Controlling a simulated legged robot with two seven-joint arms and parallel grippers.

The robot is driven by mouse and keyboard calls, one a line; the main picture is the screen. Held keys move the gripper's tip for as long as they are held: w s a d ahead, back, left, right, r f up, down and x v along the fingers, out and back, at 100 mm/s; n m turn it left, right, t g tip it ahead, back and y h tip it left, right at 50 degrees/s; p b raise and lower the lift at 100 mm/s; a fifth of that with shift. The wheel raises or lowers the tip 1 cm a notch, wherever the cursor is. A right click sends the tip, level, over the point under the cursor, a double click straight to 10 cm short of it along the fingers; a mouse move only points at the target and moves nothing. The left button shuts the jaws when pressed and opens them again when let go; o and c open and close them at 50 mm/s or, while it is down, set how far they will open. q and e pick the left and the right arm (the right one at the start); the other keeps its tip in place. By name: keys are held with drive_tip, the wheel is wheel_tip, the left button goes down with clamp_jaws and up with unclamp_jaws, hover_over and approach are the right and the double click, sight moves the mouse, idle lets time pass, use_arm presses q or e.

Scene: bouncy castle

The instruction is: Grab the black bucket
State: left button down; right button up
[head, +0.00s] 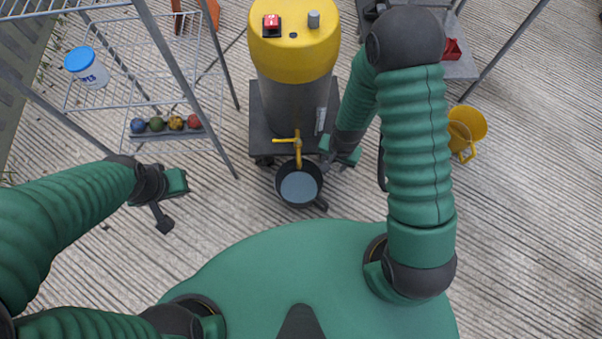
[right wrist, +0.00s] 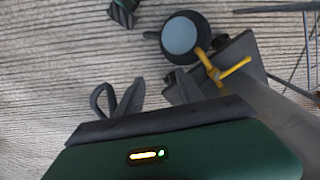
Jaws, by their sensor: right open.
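The black bucket (head: 299,184) stands on the ground under a yellow tap (head: 298,150). It is round, with a pale grey surface inside and a dark stub at its lower right. It also shows in the right wrist view (right wrist: 184,38), beyond the fingers. My right gripper (head: 333,163) is open and just right of the bucket's upper rim; contact cannot be told. Its two fingers show in the right wrist view (right wrist: 154,88) with nothing between them. My left gripper (head: 172,203) is well left of the bucket, and its jaw state is unclear.
A yellow-topped grey tank (head: 294,60) stands on a dark base behind the bucket. A wire rack (head: 150,75) at left holds a blue-lidded tub (head: 87,68) and several coloured balls (head: 176,123). A yellow bucket (head: 467,125) is at right. Slatted floor is clear at lower right.

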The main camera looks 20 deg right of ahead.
drive_tip(key=s+f+m+b, duration=0.1)
drive_tip(key=f+b, duration=0.1)
drive_tip(key=f, duration=0.5)
drive_tip(key=s+f+m+b, duration=0.1)
drive_tip(key=f+b, duration=0.2)
drive_tip(key=f, duration=0.5)
drive_tip(key=s+f+m+b, duration=0.1)
drive_tip(key=s+f+b, duration=0.1)
drive_tip(key=f, duration=0.5)
drive_tip(key=shift+s+a+f+m+g+b, duration=0.1)
drive_tip(key=shift+a+f+m+g+b, duration=0.05)
drive_tip(key=shift+f+m+g+b, duration=0.2)
drive_tip(key=f+b, duration=0.5)
drive_tip(key=f, duration=0.3)
drive_tip(key=f+b, duration=0.5)
drive_tip(key=f, duration=0.3)
drive_tip(key=shift+s+f, duration=0.2)
drive_tip(key=shift+f, duration=0.15)
drive_tip(key=shift+r, duration=0.2)
drive_tip(key=shift+c, duration=0.2)
clamp_jaws()
use_arm(q)
drive_tip(key=s+x, duration=0.2)
drive_tip(key=x, duration=0.8)
drive_tip(key=s+f+x, duration=0.1)
drive_tip(key=s+x, duration=0.1)
drive_tip(key=x, duration=0.9)
drive_tip(key=shift+s, duration=0.6)
use_arm(e)
drive_tip(key=shift+w, duration=0.1)
